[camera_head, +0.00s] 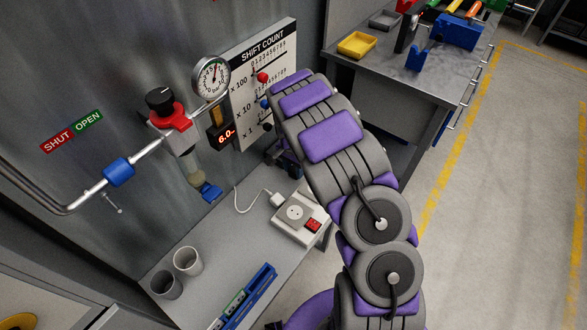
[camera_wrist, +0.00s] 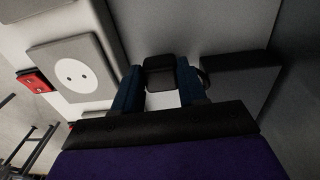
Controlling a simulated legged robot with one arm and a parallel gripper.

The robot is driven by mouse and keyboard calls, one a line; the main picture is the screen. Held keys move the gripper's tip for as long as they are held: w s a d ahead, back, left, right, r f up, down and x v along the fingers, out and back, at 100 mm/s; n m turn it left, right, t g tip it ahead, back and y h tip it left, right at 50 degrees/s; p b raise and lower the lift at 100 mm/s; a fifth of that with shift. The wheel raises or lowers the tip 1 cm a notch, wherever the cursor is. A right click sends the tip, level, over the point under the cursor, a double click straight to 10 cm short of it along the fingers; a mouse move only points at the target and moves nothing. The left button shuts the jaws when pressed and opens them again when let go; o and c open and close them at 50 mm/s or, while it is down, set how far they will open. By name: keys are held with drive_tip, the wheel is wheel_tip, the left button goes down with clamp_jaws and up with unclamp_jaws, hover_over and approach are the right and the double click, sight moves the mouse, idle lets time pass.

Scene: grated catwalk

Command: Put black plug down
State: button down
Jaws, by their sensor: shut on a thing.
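The black plug (camera_wrist: 160,76) is between the two fingers of my gripper (camera_wrist: 159,86) in the wrist view, and the gripper is shut on it. In the head view my gripper (camera_head: 284,158) is near the wall panel, partly behind my arm, and the plug cannot be made out there. A white power strip (camera_head: 290,226) with a round socket (camera_head: 295,212) and a red switch (camera_head: 313,225) lies on the bench below the gripper. The socket (camera_wrist: 71,77) shows empty to the left of the plug in the wrist view. Whether the plug touches a surface cannot be told.
The grey bench (camera_head: 222,232) holds two grey cups (camera_head: 187,261) and a blue rack (camera_head: 246,298). A white cable (camera_head: 243,208) runs to the strip. A gauge (camera_head: 211,76), a pipe valve (camera_head: 172,122) and a shift-count board (camera_head: 250,75) are close by on the wall.

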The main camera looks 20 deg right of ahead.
drive_tip(key=shift+s+f, duration=0.1)
drive_tip(key=shift+f, duration=0.4)
drive_tip(key=shift+f, duration=0.1)
drive_tip(key=c, duration=1)
unclamp_jaws()
drive_tip(key=shift+f, duration=0.1)
drive_tip(key=o, duration=0.4)
drive_tip(key=shift+a, duration=0.1)
